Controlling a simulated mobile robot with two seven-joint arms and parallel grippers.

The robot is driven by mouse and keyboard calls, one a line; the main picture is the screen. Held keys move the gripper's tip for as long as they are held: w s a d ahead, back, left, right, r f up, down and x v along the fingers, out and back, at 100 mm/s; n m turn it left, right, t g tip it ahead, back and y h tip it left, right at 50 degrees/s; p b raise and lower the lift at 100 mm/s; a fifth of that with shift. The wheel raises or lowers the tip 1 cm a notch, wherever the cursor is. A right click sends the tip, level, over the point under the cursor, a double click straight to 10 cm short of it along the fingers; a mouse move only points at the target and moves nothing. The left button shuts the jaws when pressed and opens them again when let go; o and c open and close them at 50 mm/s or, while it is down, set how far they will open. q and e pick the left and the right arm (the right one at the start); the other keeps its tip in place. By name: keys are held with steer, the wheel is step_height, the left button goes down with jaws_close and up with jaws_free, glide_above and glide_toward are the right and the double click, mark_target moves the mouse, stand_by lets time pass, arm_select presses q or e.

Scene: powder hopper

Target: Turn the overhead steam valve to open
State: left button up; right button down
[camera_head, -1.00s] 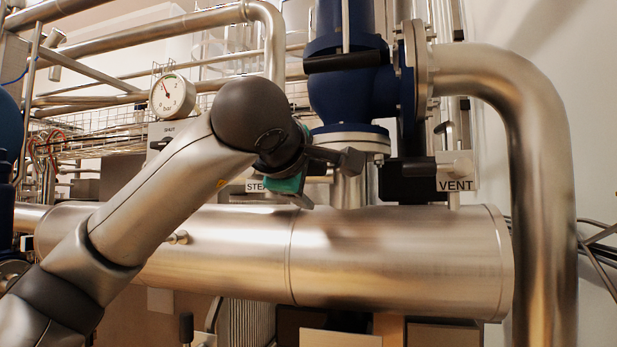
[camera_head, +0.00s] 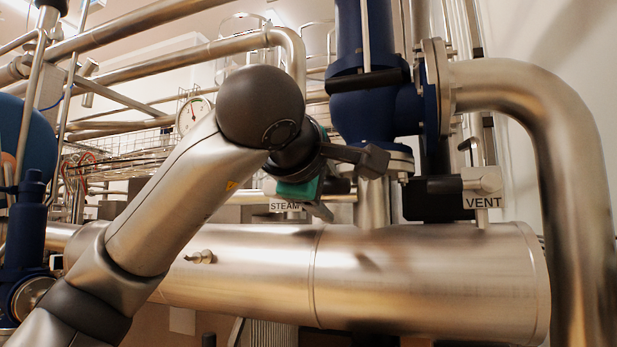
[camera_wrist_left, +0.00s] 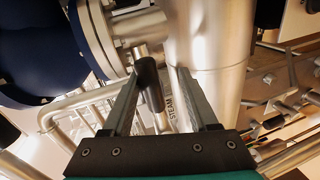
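The STEAM label (camera_head: 284,206) hangs below my left gripper in the head view, and it also shows in the left wrist view (camera_wrist_left: 176,108). The steam valve's body is mostly hidden behind my gripper in the head view. A dark cylindrical handle (camera_wrist_left: 148,78) beside the STEAM label shows between the fingers in the wrist view. My left gripper (camera_head: 350,186) is open, its fingers spread apart (camera_wrist_left: 160,88) around the line of sight to the handle. I cannot tell whether either finger touches the handle. My right gripper is not in view.
The VENT label (camera_head: 482,202) and its black handle (camera_head: 445,185) sit to the right. A large steel cylinder (camera_head: 420,275) lies below my gripper. A blue valve body (camera_head: 365,112) is above, and a thick bent pipe (camera_head: 575,170) stands at the right.

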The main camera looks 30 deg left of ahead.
arm_select(q)
steer(key=b+v, duration=0.2)
steer(key=v, duration=0.9)
steer(key=shift+s, duration=0.2)
steer(key=shift+d, duration=0.1)
